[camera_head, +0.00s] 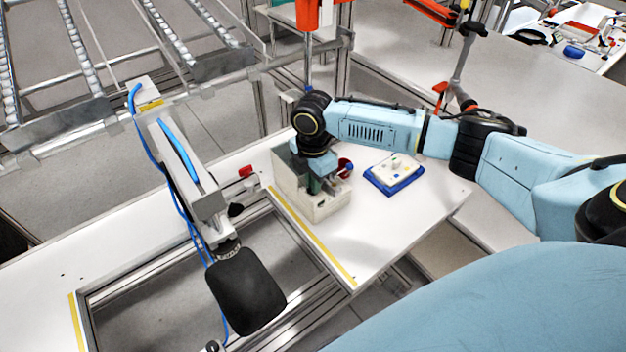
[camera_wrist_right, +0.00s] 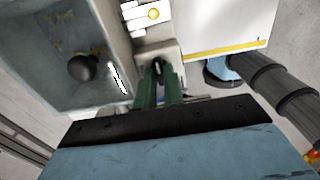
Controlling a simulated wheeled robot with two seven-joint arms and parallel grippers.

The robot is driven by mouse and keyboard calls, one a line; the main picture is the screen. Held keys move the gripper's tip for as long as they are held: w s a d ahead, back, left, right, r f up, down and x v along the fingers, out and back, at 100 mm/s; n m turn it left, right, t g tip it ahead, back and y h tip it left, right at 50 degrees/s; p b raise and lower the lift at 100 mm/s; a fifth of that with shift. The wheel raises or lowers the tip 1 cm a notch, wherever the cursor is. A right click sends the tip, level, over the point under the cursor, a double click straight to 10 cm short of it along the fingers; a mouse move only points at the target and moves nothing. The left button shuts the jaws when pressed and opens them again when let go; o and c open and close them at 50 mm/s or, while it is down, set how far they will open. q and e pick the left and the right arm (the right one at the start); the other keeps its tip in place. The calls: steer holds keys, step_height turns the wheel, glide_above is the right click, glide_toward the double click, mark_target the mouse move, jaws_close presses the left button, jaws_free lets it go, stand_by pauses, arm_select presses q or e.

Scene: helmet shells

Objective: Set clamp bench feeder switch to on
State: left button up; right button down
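A beige-grey box-shaped unit (camera_head: 322,205), perhaps the clamp bench feeder, stands on the white bench (camera_head: 375,235). My right gripper (camera_head: 318,184) points down into it and hides part of it. In the right wrist view, the green fingers of my right gripper (camera_wrist_right: 160,82) are close together, with a narrow gap and a small dark shape between the tips. I cannot tell whether they grip it. A pale block (camera_wrist_right: 150,45) lies just beyond the tips. I cannot make out the switch or its position. My left gripper is not in view.
A white-and-blue device (camera_head: 393,173) sits to the right of the unit. A small red item (camera_head: 345,167) is beside it. A white fixture arm with a black pad (camera_head: 247,290) stands left, over the open frame. The bench front is clear.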

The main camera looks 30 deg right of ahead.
steer(key=shift+r+n+p, duration=0.1)
steer(key=shift+n+p, duration=1.15)
steer(key=shift+n, duration=0.15)
steer(key=shift+n+p, duration=0.5)
steer(key=shift+n, duration=0.5)
steer(key=n+p, duration=0.1)
steer(key=n, duration=0.1)
steer(key=shift+n, duration=0.3)
steer(key=n, duration=0.4)
steer(key=shift+n, duration=0.3)
steer(key=n, duration=0.5)
steer(key=shift+n, duration=0.6)
steer(key=c, duration=1.8)
jaws_free()
